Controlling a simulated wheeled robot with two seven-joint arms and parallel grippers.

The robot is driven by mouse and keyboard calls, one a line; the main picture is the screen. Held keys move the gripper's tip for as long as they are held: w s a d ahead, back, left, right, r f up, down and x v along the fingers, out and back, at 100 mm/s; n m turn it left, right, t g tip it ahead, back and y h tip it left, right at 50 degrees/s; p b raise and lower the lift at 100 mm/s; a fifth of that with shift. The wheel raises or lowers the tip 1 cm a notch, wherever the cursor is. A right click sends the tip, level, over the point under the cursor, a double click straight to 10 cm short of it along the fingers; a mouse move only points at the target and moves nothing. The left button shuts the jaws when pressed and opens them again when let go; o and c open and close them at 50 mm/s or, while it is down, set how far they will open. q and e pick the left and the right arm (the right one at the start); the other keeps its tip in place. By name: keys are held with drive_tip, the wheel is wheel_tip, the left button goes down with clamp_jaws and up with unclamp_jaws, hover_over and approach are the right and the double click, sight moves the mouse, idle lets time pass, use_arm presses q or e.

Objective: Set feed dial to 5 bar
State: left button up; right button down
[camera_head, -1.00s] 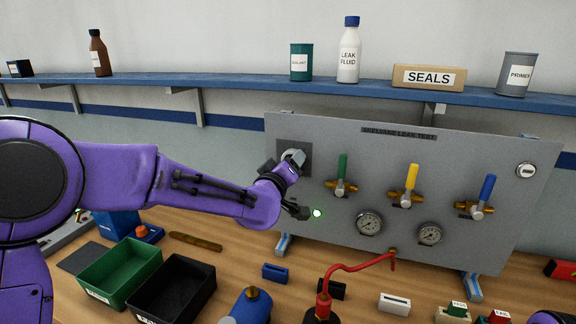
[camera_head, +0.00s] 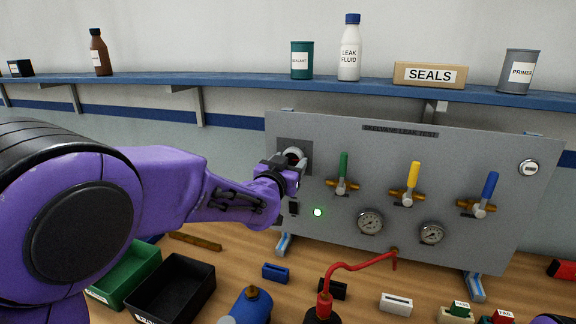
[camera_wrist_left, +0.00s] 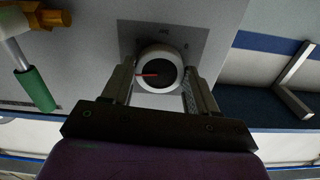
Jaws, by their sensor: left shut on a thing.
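The feed dial (camera_wrist_left: 160,70) is a round knob with a white rim, a dark face and a red pointer. In the left wrist view it sits between the two fingers of my left gripper (camera_wrist_left: 160,83), which is shut on it. In the head view the dial (camera_head: 294,155) shows at the upper left of the grey panel (camera_head: 480,150), partly hidden by my left gripper (camera_head: 290,166). In the left wrist view the red pointer points left; the scale marks are too small to read. My right gripper is not in view.
Right of the dial are green (camera_head: 343,168), yellow (camera_head: 412,176) and blue (camera_head: 488,187) valve levers. Below are a lit green lamp (camera_head: 317,212) and two gauges (camera_head: 370,222). Green (camera_head: 128,272) and black (camera_head: 172,288) bins and a red hose (camera_head: 350,268) are on the bench.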

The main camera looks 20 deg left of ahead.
use_arm(q)
drive_tip(key=shift+f+m, duration=0.1)
drive_tip(key=shift+m, duration=0.5)
drive_tip(key=o, duration=1.1)
drive_tip(key=shift+c, duration=0.2)
drive_tip(key=shift+s+b, duration=0.4)
drive_tip(key=s+p, duration=0.5)
drive_tip(key=s, duration=0.4)
drive_tip(key=shift+s+a, duration=0.2)
drive_tip(key=shift+s, duration=0.2)
